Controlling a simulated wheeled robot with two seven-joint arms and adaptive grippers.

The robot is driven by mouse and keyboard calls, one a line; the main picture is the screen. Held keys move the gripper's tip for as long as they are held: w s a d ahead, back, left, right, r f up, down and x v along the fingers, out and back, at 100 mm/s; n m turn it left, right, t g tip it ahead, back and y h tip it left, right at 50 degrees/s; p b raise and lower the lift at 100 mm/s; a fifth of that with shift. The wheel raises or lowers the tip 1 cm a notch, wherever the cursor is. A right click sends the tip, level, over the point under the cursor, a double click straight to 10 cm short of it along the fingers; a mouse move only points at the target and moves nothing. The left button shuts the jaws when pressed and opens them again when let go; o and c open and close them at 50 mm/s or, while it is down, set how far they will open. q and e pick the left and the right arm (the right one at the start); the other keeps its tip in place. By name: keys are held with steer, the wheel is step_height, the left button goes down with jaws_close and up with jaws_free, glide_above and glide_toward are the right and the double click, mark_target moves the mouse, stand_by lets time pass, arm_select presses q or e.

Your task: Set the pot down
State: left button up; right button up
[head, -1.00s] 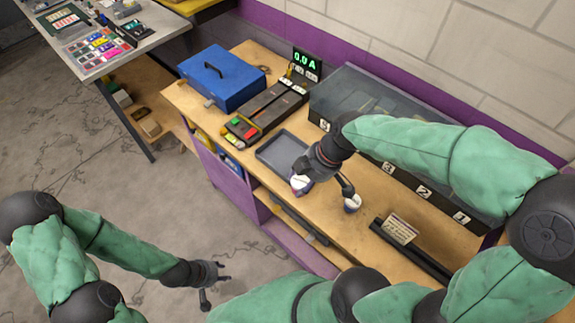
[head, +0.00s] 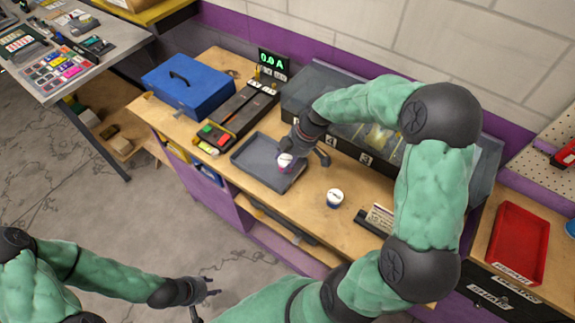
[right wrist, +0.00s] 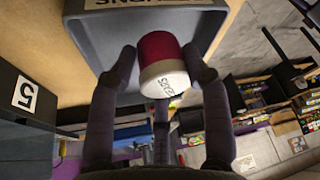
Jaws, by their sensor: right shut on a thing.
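A small pot with a white lid and magenta body (head: 285,162) is held by my right gripper (head: 302,158) at the grey tray (head: 245,152). In the right wrist view the pot (right wrist: 163,62) sits between the two fingers, in front of the tray's grey interior (right wrist: 120,35). I cannot tell whether its base touches the tray floor. A second pot, with a white lid and blue body (head: 335,198), stands upright on the bench right of the tray. My left gripper (head: 203,302) hangs over the floor, empty, with its fingers apart.
A black switch track (head: 240,115) and a blue box (head: 187,83) lie left of the tray. A clear-lidded case with numbered slots (head: 345,150) stands behind. A dark slotted holder with a card (head: 378,220) is to the right. A red tray (head: 518,243) is further right.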

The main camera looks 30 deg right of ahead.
steer(key=shift+w+d+f+b, duration=0.15)
steer(key=shift+f+b, duration=0.15)
steer(key=shift+f, duration=1.4)
steer(key=shift+f, duration=0.1)
steer(key=o, duration=1.1)
steer(key=shift+o, duration=0.2)
steer(key=p+v, duration=0.1)
steer(key=v, duration=1.1)
steer(key=shift+p, duration=0.35)
